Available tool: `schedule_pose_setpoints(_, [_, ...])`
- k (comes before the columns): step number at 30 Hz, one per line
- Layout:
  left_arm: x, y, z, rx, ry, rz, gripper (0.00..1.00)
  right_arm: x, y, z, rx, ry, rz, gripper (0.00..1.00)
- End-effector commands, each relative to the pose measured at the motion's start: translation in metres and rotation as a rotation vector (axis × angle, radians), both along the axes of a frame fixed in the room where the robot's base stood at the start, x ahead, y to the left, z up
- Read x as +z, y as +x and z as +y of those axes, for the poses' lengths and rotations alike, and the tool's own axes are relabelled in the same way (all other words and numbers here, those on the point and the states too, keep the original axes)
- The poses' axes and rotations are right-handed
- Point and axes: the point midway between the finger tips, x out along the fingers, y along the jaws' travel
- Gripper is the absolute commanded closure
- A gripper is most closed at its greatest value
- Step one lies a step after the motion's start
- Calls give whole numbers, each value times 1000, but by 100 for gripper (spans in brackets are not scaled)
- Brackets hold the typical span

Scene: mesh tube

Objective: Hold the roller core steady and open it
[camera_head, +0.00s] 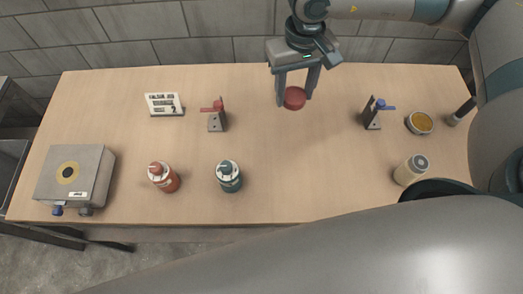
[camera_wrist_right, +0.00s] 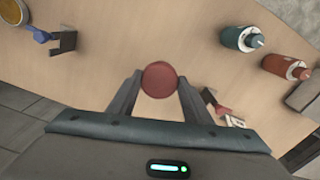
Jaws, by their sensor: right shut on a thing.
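My right gripper (camera_head: 295,97) is above the back middle of the table, its two fingers on either side of a red round piece (camera_head: 294,99). In the right wrist view, the right gripper (camera_wrist_right: 158,82) has this red piece (camera_wrist_right: 160,79) between its fingertips, with its flat round face showing. I cannot tell whether this piece is the roller core or only a part of it; its length is hidden. My left gripper is not in view.
On the wooden table (camera_head: 270,180) stand a red bottle (camera_head: 164,177), a teal bottle (camera_head: 229,177), a cream jar (camera_head: 411,169), an amber-topped tin (camera_head: 420,123), a red-handled bracket (camera_head: 217,117), a blue-handled bracket (camera_head: 373,112), a grey box (camera_head: 75,174) and a white card (camera_head: 164,103). The front middle is clear.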

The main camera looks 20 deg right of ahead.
Motion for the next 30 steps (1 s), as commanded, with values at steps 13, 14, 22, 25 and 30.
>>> schedule_pose_setpoints(13, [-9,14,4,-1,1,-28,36,-26,-14,-12,-259,18,9,82])
schedule_pose_setpoints(14, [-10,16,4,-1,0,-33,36,-30,-16,-15,-299,19,10,82])
schedule_pose_setpoints(22, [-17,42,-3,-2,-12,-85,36,-60,-35,-42,-708,20,11,82])
schedule_pose_setpoints(25, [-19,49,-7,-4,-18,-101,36,-68,-41,-52,-835,15,7,82])
schedule_pose_setpoints(30, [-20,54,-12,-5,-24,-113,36,-74,-47,-63,-972,7,0,82])
